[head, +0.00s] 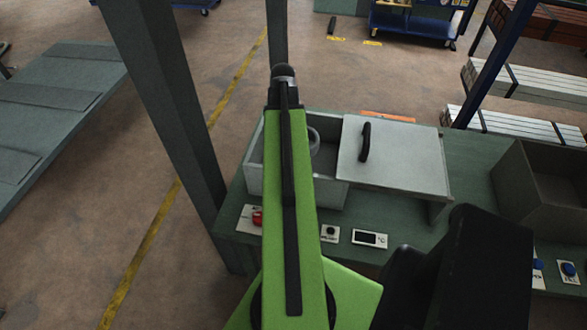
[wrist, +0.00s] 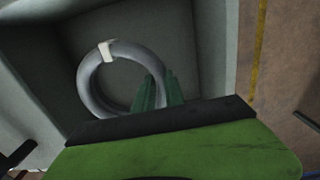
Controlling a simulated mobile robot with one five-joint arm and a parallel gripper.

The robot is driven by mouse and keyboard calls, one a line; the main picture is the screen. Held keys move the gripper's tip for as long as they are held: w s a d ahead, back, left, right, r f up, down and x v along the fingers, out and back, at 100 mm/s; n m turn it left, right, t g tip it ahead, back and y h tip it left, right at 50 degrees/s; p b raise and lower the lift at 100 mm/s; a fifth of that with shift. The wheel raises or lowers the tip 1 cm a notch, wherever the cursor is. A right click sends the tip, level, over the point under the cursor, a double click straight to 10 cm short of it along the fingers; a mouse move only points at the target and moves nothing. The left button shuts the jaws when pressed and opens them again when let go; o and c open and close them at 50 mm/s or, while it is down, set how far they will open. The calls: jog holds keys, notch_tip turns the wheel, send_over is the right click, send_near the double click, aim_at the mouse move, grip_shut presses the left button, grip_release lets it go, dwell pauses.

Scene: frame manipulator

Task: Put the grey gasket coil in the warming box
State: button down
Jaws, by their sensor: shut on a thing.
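The grey gasket coil (wrist: 85,84) is a ring with a white band at its top in the wrist view. My gripper (wrist: 159,93) has its green fingertips shut on the coil's lower right side. In the head view, part of the coil (head: 315,140) shows within the opening of the grey warming box (head: 332,194), just right of my green arm. My arm hides the gripper there. Box walls surround the coil in the wrist view; I cannot tell whether it touches the floor. The box's pale lid (head: 405,165) with a black handle (head: 365,142) sits to the right, leaving the left part open.
The box stands on a green bench (head: 465,165). A red button (head: 257,217) and a small display panel (head: 370,238) are in front of it. An open dark bin (head: 545,205) stands at the right. A grey post (head: 170,95) rises close on the left.

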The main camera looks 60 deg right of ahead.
jog(key=shift+s+f+b, duration=0.2)
jog(key=shift+f+b, duration=0.1)
jog(key=shift+b, duration=0.05)
notch_tip(320, 180, down, 10)
jog(key=b, duration=0.9)
jog(key=shift+w+r+b, duration=0.1)
jog(key=shift+r+b, duration=0.05)
jog(key=shift+b, duration=0.15)
jog(key=shift+r, duration=0.25)
jog(key=shift+f, duration=0.25)
jog(key=c, duration=1.4)
grip_release()
jog(key=shift+r, duration=0.1)
notch_tip(320, 180, up, 12)
jog(key=p, duration=1.2)
jog(key=shift+r+p, duration=0.2)
jog(key=shift+p, duration=0.1)
